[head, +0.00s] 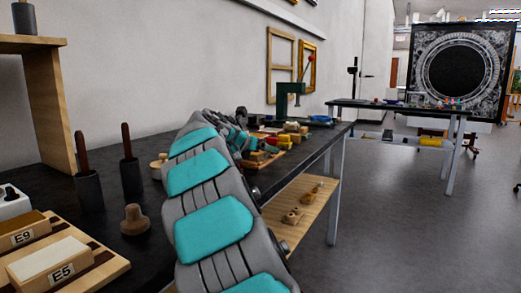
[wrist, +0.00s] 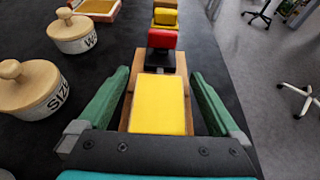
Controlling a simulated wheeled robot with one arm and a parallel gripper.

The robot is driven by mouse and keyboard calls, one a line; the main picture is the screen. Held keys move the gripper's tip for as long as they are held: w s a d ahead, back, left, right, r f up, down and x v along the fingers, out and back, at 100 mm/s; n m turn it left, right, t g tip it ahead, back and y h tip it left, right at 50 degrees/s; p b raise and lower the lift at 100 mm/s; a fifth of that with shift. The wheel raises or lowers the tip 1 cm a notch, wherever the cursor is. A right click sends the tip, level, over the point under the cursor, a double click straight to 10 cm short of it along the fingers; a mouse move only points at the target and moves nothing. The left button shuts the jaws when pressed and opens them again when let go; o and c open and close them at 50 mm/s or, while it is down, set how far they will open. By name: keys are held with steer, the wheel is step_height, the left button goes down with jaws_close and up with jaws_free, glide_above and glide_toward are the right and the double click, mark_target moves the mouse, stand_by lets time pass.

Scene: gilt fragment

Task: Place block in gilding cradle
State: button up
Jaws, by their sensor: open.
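In the wrist view my gripper (wrist: 160,76) is open, with one green finger on each side of a yellow-topped block (wrist: 158,105). Gaps show between the fingers and the block. Wood shows around and beyond the yellow top; I cannot tell whether it is the block's body or a support under it. Beyond it a red block (wrist: 162,39) sits on a black piece, and another yellow block (wrist: 165,17) lies farther on. I cannot tell which thing is the gilding cradle. In the head view my arm reaches along the dark bench and the fingers are too small to make out.
Two lidded jars (wrist: 32,88) (wrist: 74,30) stand left of my gripper. Blocks marked E9 (head: 22,238) and E5 (head: 50,262) lie at the near left of the bench. A green press (head: 290,97) stands farther along. The bench drops off to open floor (head: 420,220) on the right.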

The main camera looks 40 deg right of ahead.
steer(key=v, duration=1.2)
steer(key=shift+s, duration=0.1)
steer(key=shift+r, duration=0.1)
stand_by(1.5)
